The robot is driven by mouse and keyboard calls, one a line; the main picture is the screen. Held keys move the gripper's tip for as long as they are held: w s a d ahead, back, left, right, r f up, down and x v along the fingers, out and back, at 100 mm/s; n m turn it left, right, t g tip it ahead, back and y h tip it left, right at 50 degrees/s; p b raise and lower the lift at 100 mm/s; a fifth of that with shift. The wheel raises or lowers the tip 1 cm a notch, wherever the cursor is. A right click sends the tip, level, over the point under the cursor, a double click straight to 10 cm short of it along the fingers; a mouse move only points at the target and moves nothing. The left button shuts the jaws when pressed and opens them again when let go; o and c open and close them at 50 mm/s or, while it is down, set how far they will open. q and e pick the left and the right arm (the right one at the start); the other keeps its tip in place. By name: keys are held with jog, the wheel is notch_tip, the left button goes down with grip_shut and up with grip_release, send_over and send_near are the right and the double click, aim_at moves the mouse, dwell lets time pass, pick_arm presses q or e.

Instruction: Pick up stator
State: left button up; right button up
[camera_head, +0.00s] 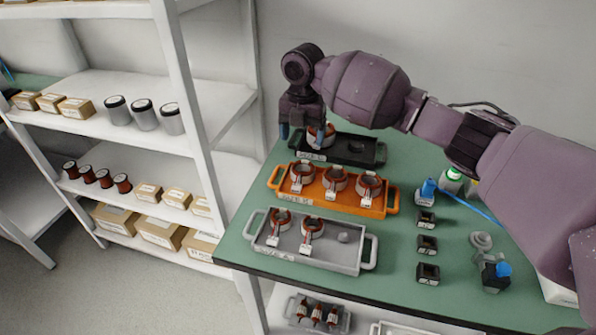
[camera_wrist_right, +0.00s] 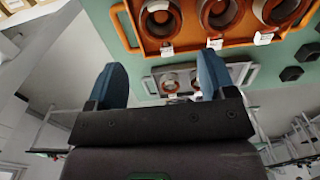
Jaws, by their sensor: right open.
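Stators with copper windings and white tags sit in three trays. The black tray (camera_head: 367,152) at the back holds one stator (camera_head: 322,138), partly hidden by my right gripper. The orange tray (camera_head: 285,191) holds three, including a middle stator (camera_head: 335,180). The grey tray (camera_head: 335,259) in front holds two, including a stator (camera_head: 312,229). My right gripper (camera_head: 303,129) points down over the left end of the black tray, close to its stator. In the wrist view its blue fingertips (camera_wrist_right: 162,80) are apart with nothing between them. Whether they flank the stator is unclear.
Small black blocks (camera_head: 427,245), a blue-capped bottle (camera_head: 426,192) and a grey round part (camera_head: 481,241) stand right of the trays on the green table (camera_head: 390,290). A white shelf (camera_head: 190,95) with boxes and spools stands at left. My right arm spans the back right.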

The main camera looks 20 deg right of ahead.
aim_at(302, 168)
jog(key=f, duration=0.4)
jog(key=shift+s+f+b, duration=0.2)
jog(key=shift+f+b, duration=0.1)
jog(key=shift+b, duration=0.05)
jog(key=shift+f, duration=0.35)
jog(key=shift+s+f, duration=0.1)
jog(key=shift+f, duration=0.2)
notch_tip(302, 168, down, 4)
jog(key=shift+s+a+r+b, duration=0.1)
jog(key=shift+r+b, duration=0.1)
jog(key=shift+b, duration=0.2)
jog(key=shift+f, duration=0.4)
pick_arm(q)
jog(key=shift+s+d+f, duration=0.1)
jog(key=shift+d+f, duration=0.1)
jog(key=shift+f, duration=0.45)
pick_arm(e)
jog(key=shift+r, duration=0.1)
pick_arm(q)
jog(key=shift+a, duration=0.2)
pick_arm(e)
jog(key=c, duration=0.9)
